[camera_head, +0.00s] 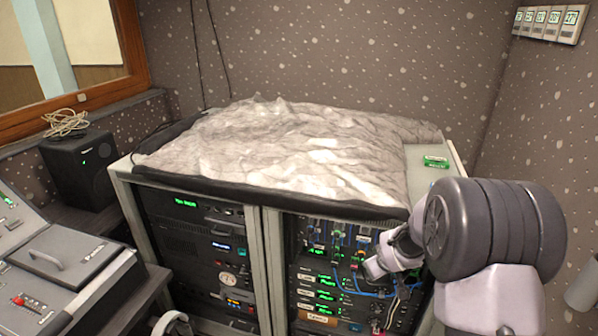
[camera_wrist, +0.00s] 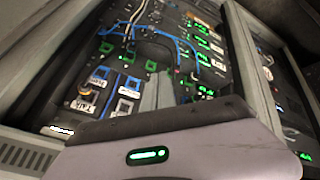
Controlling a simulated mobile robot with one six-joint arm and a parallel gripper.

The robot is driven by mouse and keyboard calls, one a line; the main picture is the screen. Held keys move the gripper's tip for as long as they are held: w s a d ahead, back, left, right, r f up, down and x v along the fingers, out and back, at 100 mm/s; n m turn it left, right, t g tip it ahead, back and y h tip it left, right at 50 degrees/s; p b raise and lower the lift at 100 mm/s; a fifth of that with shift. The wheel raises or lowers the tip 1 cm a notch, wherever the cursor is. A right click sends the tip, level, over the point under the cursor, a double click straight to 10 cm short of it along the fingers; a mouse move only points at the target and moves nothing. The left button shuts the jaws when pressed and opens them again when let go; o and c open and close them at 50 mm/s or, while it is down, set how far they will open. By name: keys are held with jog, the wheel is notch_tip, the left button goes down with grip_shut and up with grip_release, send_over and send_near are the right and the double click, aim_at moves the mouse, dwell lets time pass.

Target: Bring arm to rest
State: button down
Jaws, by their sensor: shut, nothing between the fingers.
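My gripper (camera_head: 374,268) is at the lower right in the head view, in front of the right-hand equipment rack (camera_head: 281,285). Its fingers also show in the wrist view (camera_wrist: 157,90) as a narrow grey pair, closed together and empty. Behind them are patch sockets with blue cables (camera_wrist: 178,45), lit labels and green lights. I cannot tell whether the fingertips touch the panel. My dark arm joint and pale links hide the rack's right end in the head view.
A crumpled pale cover (camera_head: 270,150) lies on the rack top. A small green-lit box (camera_head: 435,162) sits at the rack's right corner. A wall bounds the right side.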

jog(key=s+a+r+m, duration=0.3)
jog(key=s+r, duration=0.6)
jog(key=r, duration=0.1)
jog(key=s+a+r+m, duration=0.3)
jog(key=s+r, duration=0.7)
jog(key=s+a+r+m+y, duration=0.1)
jog(key=s+a+m+y, duration=0.2)
jog(key=s, duration=1.3)
jog(key=a, duration=0.3)
jog(key=shift+a+r+g, duration=0.15)
jog(key=shift+a+g, duration=0.05)
jog(key=shift+g, duration=0.2)
